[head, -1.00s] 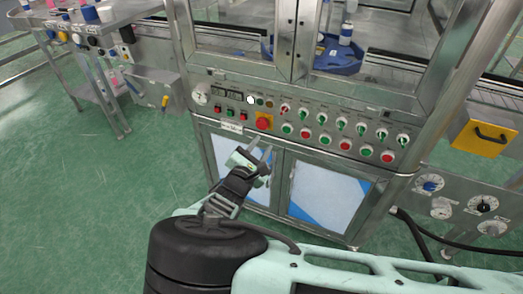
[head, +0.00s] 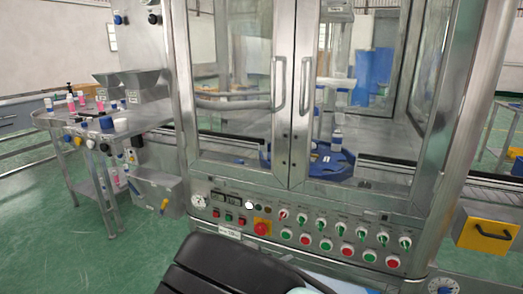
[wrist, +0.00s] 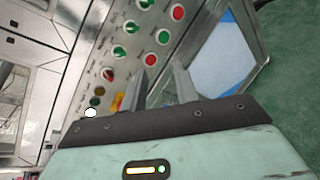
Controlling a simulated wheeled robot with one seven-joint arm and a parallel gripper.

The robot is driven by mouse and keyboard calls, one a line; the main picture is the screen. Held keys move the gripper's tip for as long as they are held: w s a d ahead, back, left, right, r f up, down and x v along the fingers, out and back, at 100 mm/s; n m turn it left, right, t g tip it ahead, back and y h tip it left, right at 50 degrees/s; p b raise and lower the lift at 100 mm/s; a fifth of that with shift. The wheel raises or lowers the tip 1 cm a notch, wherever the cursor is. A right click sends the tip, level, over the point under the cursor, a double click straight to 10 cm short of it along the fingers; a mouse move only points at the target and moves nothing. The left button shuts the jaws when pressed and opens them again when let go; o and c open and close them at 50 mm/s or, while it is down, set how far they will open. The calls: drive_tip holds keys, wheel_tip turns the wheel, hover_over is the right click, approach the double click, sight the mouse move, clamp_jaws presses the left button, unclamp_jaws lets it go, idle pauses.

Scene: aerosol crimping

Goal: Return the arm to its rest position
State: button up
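My gripper (wrist: 162,72) shows in the wrist view. Its two grey fingers stand apart with nothing between them. Beyond the fingertips are the crimping machine's control panel (wrist: 133,40) and a lower cabinet door (wrist: 222,55); the fingers appear clear of both.
The machine's glass doors (head: 290,90) are closed. A blue tray (head: 330,165) with a bottle (head: 337,140) stands inside. A steel side table (head: 60,119) with pink bottles is at left. A yellow box (head: 487,235) juts out at right. Green floor (head: 30,225) is clear at lower left.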

drive_tip(key=s+d+r+m+g+y, duration=0.2)
drive_tip(key=s+r, duration=0.4)
drive_tip(key=s, duration=0.3)
drive_tip(key=s+d+r+m+g+y, duration=0.3)
drive_tip(key=s+r+m+g+y, duration=0.2)
drive_tip(key=s, duration=0.5)
drive_tip(key=s+d+r+m+g+y, duration=0.2)
drive_tip(key=s+r+m, duration=0.3)
drive_tip(key=s+r, duration=0.3)
drive_tip(key=shift+s+d+r+g+y, duration=0.15)
drive_tip(key=shift+s+r+g+y, duration=0.15)
drive_tip(key=shift+s+g+y, duration=0.55)
